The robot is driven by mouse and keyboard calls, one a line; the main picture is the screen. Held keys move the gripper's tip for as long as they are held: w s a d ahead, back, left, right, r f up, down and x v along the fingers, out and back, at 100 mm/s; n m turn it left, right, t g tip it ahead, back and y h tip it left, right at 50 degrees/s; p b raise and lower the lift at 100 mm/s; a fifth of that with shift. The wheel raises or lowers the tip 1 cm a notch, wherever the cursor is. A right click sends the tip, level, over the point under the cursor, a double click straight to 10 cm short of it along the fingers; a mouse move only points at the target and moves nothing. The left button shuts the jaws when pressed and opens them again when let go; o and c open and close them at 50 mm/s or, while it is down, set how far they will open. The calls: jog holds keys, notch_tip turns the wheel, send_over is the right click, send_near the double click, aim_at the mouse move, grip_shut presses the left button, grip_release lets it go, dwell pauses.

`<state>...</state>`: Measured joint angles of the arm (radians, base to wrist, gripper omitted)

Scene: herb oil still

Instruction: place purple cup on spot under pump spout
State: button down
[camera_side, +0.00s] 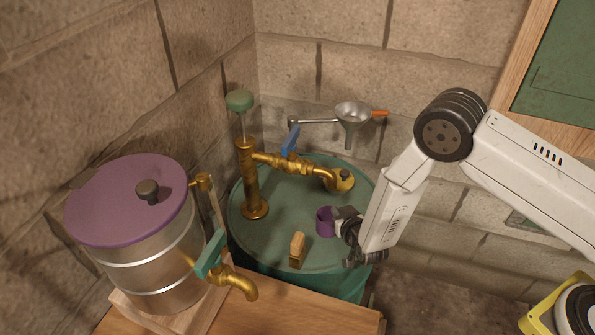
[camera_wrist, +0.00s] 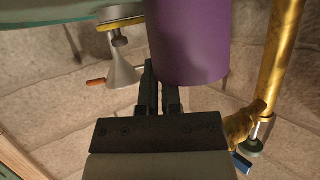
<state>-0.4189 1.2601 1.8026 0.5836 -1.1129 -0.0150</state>
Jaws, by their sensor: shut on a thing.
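The purple cup (camera_side: 325,222) is at the front right of the green drum top (camera_side: 275,225), upright with its opening up. In the wrist view the purple cup (camera_wrist: 187,40) fills the top middle. My gripper (camera_side: 342,224) is shut on the cup from its right side; its dark fingers also show in the wrist view (camera_wrist: 160,85). I cannot tell whether the cup touches the drum. The brass pump (camera_side: 251,185) stands on the drum, its spout (camera_side: 322,176) curving down at right, behind the cup.
A funnel (camera_side: 351,117) hangs on a wall bracket behind the spout; it shows in the wrist view (camera_wrist: 122,70). A purple-lidded metal still (camera_side: 150,230) with a brass tap (camera_side: 235,280) is at left.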

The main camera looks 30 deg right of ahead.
jog(key=c, duration=0.8)
grip_release()
jog(key=shift+s+r, duration=0.1)
jog(key=shift+s+a+r, duration=0.15)
jog(key=shift+s+r, duration=0.1)
jog(key=shift+s, duration=0.25)
jog(key=v, duration=1)
jog(key=shift+s+r, duration=0.1)
jog(key=shift+s, duration=0.2)
